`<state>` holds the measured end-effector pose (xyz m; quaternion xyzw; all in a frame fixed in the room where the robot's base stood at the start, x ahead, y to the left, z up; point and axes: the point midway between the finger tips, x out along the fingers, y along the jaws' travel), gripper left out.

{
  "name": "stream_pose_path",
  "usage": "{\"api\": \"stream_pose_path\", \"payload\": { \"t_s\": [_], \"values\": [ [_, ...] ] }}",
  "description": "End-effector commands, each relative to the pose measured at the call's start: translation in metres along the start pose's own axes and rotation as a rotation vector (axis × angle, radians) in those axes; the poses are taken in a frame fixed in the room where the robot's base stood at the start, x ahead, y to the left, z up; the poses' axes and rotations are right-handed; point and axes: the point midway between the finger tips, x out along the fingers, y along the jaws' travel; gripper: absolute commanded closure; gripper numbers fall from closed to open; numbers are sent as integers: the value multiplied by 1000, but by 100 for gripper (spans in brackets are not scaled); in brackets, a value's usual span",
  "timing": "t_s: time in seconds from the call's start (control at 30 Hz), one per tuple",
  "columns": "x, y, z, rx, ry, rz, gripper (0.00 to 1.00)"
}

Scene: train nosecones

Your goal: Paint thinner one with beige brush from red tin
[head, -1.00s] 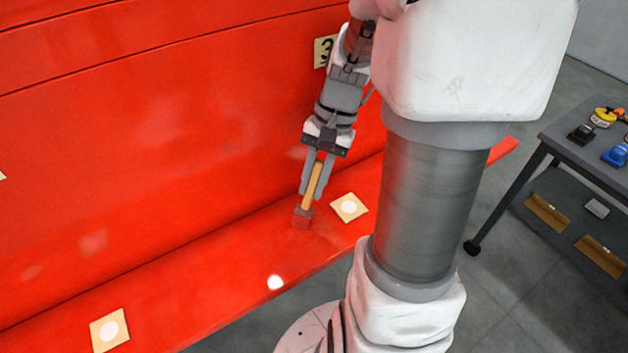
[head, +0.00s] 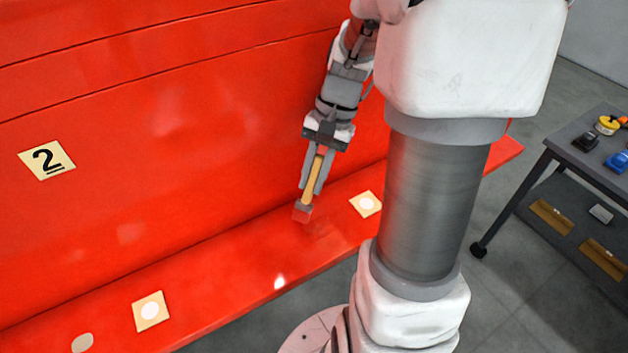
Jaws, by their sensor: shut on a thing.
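My gripper (head: 311,188) is shut on a brush with a beige handle (head: 314,177). The brush points down, slightly tilted, and its head (head: 303,212) is red at the end. The head is just over or touching the red ledge (head: 225,255) of the nosecone; I cannot tell which. A beige square with a white round middle (head: 367,204) lies on the ledge to the right of the brush. A similar square (head: 151,311) lies further left. A bare pale round spot (head: 82,343) shows at the lower left. No red tin is in view.
The red nosecone wall (head: 190,150) rises behind the ledge and bears a number 2 label (head: 47,159). A dark table (head: 570,150) at the right holds a yellow item (head: 607,125), a black one (head: 586,140) and a blue one (head: 617,162). Grey floor lies between.

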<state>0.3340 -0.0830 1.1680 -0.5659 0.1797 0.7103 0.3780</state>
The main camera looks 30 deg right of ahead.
Motion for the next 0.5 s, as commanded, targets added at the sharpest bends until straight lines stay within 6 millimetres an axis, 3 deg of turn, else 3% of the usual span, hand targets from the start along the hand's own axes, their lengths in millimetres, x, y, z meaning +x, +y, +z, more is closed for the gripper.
{"api": "stream_pose_path", "payload": {
  "t_s": [0.3,0.5],
  "values": [
    [-32,-9,5,-2,0,1,100],
    [-38,-12,6,-3,0,1,100]
  ]
}}
